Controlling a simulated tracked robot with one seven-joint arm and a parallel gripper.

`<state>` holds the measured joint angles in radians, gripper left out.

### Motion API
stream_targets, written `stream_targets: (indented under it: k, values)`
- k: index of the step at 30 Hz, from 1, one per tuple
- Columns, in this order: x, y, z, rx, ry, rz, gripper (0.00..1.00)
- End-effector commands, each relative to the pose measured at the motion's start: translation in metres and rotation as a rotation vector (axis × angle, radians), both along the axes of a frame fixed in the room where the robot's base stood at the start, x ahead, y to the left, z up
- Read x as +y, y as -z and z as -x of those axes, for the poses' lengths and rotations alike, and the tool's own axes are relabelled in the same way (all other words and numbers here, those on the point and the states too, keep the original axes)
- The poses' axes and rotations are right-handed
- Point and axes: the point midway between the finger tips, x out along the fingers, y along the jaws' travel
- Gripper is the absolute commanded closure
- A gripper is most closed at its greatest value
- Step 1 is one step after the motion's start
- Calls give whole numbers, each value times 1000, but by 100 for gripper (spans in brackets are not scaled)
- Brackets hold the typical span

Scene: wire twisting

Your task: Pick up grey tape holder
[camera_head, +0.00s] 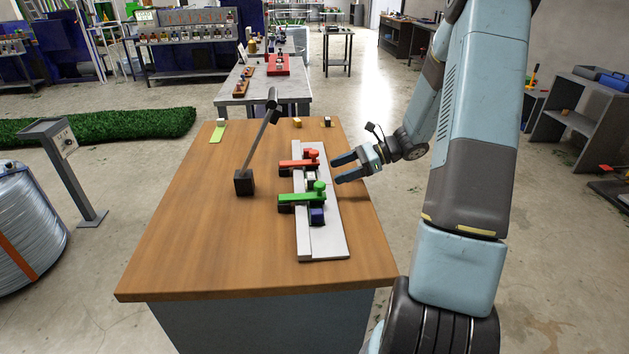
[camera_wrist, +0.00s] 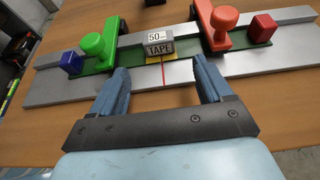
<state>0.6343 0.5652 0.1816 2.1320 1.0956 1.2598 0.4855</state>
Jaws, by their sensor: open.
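My gripper (camera_head: 336,169) is open and empty, to the right of the fixture. In the wrist view its two fingers (camera_wrist: 160,75) point toward the tape holder, with one finger on each side of its line. A gap remains between the fingertips and the box, and I see no contact.
The green clamp (camera_head: 300,198) and red clamp (camera_head: 297,163) flank the tape holder. A blue block (camera_wrist: 71,62) and red block (camera_wrist: 263,27) sit outside them. The grey metal fixture (camera_head: 323,243) lies on the wooden table (camera_head: 200,255). A dark post (camera_head: 244,183) stands left.

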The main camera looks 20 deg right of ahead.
Motion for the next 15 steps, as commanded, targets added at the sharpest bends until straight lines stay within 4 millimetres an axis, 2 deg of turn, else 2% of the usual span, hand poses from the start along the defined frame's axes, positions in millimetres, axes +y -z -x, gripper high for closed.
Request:
stream_targets:
  k: [3, 11, 15]
  values:
    - [12, 5, -2, 0, 0, 0, 21]
    - [23, 8, -4, -1, 0, 2, 21]
    - [38, 11, -6, -1, -1, 0, 21]
